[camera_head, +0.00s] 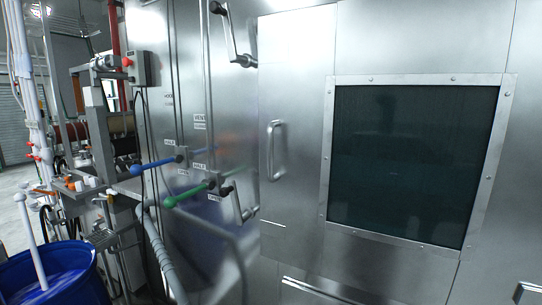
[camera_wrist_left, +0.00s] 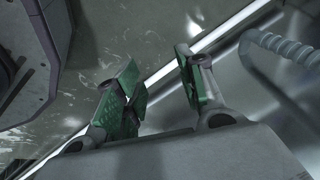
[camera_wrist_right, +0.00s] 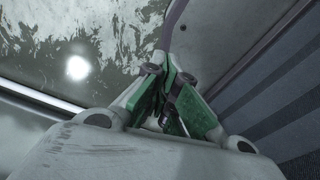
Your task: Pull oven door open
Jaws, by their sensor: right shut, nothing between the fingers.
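The oven door is a large steel panel (camera_head: 297,60) with a dark framed window (camera_head: 410,160) in the head view. A vertical silver bar handle (camera_head: 274,150) stands near its left edge. I see no clear gap at the door's edge. Neither gripper shows in the head view, and nothing touches the handle there. My left gripper (camera_wrist_left: 161,83) is open in its wrist view, with green pads apart and nothing between them. My right gripper (camera_wrist_right: 170,80) is shut and empty in its wrist view. The handle is in neither wrist view.
Crank latches (camera_head: 238,45) and (camera_head: 240,205) sit left of the door. Blue (camera_head: 155,165) and green (camera_head: 190,195) levers stick out further left. A blue drum (camera_head: 55,280) stands at the lower left. A ribbed hose (camera_wrist_left: 280,45) is close to my left gripper.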

